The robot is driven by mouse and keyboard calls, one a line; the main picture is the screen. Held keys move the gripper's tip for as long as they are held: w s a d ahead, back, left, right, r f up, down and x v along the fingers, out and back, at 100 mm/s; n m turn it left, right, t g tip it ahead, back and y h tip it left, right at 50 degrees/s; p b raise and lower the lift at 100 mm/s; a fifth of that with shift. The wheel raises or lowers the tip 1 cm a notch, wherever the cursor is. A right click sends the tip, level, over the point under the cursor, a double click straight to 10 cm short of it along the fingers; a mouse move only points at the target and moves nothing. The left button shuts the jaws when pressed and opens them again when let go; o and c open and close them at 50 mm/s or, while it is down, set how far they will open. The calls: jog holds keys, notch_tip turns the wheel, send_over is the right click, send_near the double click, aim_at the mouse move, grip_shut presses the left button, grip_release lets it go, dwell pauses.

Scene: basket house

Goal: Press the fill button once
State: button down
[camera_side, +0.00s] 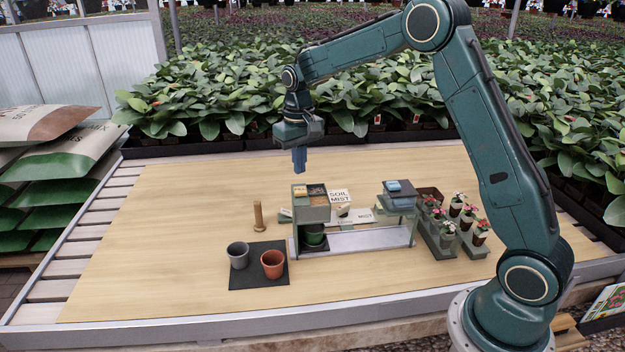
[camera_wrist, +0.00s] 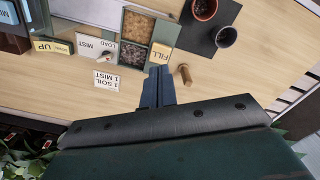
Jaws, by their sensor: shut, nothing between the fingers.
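The yellow fill button (camera_wrist: 160,52), marked FILL, sits at the edge of a grey-green dispenser box (camera_wrist: 172,32) in the wrist view. In the side view a small yellow patch on top of the dispenser (camera_side: 312,212) looks like the button (camera_side: 299,191). My gripper (camera_side: 299,172) is shut and empty, pointing down above the dispenser's near-left top. In the wrist view its fingertips (camera_wrist: 158,70) appear just beside the button; a gap shows in the side view.
A wooden peg (camera_side: 257,216) stands left of the dispenser. A grey pot (camera_side: 238,257) and a terracotta pot (camera_side: 272,265) stand on a dark mat (camera_side: 258,281). A second station (camera_side: 400,195) and potted flowers (camera_side: 457,206) are at right. The table's left side is clear.

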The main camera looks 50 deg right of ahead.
notch_tip(320, 180, up, 3)
jog(key=shift+f, duration=0.1)
dwell(0.3)
jog(key=s+a+r+n+t, duration=0.1)
jog(key=s+a+r+t, duration=0.3)
jog(key=s+r, duration=0.9)
jog(key=s+a+f+n, duration=0.1)
jog(key=s+a+f, duration=0.1)
jog(key=s, duration=0.7)
jog(key=s+a+f+n+t, duration=0.1)
jog(key=s+a+f, duration=0.1)
jog(key=s, duration=0.8)
jog(key=shift+s+a+t, duration=0.2)
jog(key=shift+t, duration=0.1)
